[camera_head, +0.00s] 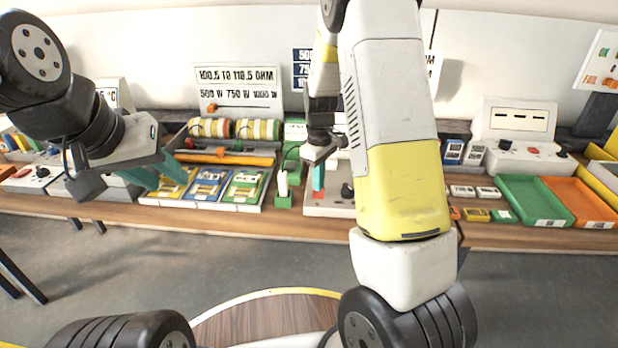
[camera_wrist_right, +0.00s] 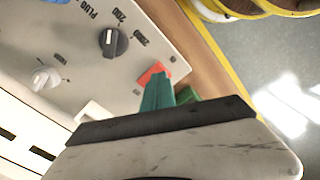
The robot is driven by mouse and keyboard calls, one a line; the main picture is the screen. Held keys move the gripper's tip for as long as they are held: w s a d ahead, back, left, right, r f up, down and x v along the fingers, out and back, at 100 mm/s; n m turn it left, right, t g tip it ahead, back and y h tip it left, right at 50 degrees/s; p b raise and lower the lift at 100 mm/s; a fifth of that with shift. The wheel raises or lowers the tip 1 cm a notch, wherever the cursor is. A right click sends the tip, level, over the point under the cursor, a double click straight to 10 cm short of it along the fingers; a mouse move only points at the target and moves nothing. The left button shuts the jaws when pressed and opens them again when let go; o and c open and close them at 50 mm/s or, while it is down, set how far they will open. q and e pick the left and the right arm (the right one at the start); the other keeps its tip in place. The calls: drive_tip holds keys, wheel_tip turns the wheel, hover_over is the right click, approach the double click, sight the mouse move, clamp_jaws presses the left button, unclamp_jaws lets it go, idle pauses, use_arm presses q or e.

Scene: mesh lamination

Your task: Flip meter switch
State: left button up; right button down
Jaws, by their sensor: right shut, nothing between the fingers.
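The meter (camera_head: 322,210) is a light grey box on the bench, partly hidden by my right arm. In the right wrist view its panel (camera_wrist_right: 75,35) shows a black knob (camera_wrist_right: 113,42), a pale knob (camera_wrist_right: 45,78) and a red switch (camera_wrist_right: 153,73). My right gripper (camera_head: 318,190) points down at the meter; its teal fingers (camera_wrist_right: 157,90) are shut and empty, with the tips right by the red switch. I cannot tell whether they touch it. My left gripper (camera_head: 158,180) is open and empty, left of the meter, above the bench's front part.
A tray of coloured packs (camera_head: 205,187) lies left of the meter, with a green holder (camera_head: 283,200) between. Green (camera_head: 535,198) and orange (camera_head: 580,200) trays and another meter-like box (camera_head: 515,145) stand right. Signs (camera_head: 238,88) stand at the back. The floor in front is clear.

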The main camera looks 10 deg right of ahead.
sight(318, 194)
drive_tip(key=shift+f, duration=0.9)
idle(0.8)
drive_tip(key=shift+r, duration=3.55)
drive_tip(key=s+a+r+m+t+y, duration=0.1)
drive_tip(key=s+r+m+t+y, duration=0.2)
drive_tip(key=s+r, duration=0.9)
drive_tip(key=s+a+r+m+t, duration=0.1)
drive_tip(key=s+r+m+t, duration=0.2)
drive_tip(key=s, duration=0.9)
wheel_tip(318, 194, up, 2)
drive_tip(key=shift+s+r+m+h, duration=0.15)
drive_tip(key=shift+m+h, duration=0.25)
drive_tip(key=shift+m, duration=0.7)
